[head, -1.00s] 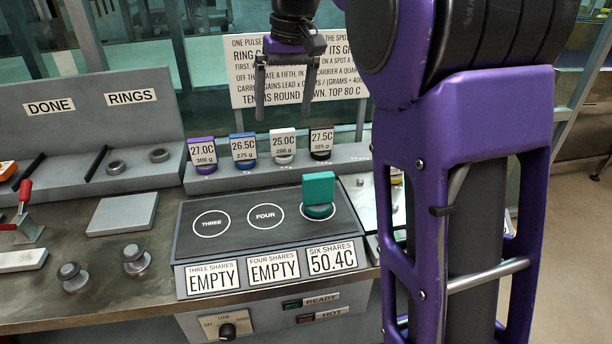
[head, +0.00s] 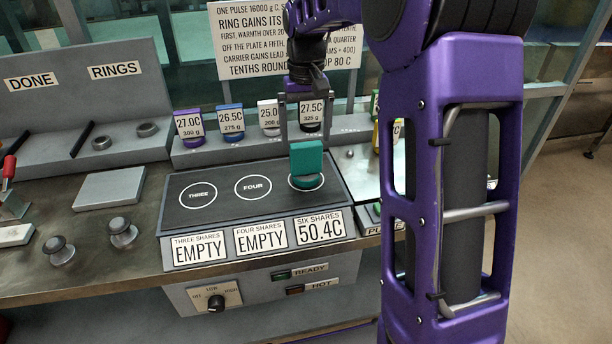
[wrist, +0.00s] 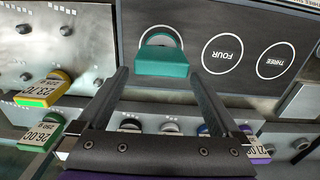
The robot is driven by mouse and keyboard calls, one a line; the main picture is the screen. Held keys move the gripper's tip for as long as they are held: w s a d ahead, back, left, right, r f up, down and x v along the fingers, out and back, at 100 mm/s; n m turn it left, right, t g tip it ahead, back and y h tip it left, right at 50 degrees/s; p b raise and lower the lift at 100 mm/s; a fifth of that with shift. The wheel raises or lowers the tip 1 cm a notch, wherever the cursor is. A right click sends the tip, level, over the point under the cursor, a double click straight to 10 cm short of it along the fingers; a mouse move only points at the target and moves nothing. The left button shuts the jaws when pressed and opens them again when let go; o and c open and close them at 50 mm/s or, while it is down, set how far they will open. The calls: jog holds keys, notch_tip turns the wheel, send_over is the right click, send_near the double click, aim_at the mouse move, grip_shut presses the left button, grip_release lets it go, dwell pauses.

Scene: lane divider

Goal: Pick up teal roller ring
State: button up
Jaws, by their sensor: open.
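The teal roller ring (head: 306,160) stands on the right-hand circle of the dark hot plate (head: 228,207), above the label reading six shares 50.4C. It has an upright teal block face and a round part at its base. My gripper (head: 306,136) is open and empty, pointing down just above and behind the teal piece in the head view. In the wrist view, the teal ring (wrist: 161,62) lies beyond the fingertips of my gripper (wrist: 158,78), nearer the left finger, apart from both as far as I can tell.
Purple (head: 189,127), blue (head: 231,122), white (head: 269,118) and black (head: 311,113) tagged carriers stand on a ledge behind the plate. The circles marked three (head: 198,194) and four (head: 253,186) are empty. Grey knobbed weights (head: 122,232) stand at the left.

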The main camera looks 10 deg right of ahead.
aim_at(306, 157)
jog(key=f, duration=0.2)
jog(key=f+b, duration=0.1)
jog(key=f, duration=0.3)
jog(key=shift+s+f, duration=0.2)
jog(key=shift+s, duration=0.15)
jog(key=shift+a, duration=0.1)
jog(key=c, duration=1.5)
jog(key=shift+r, duration=0.15)
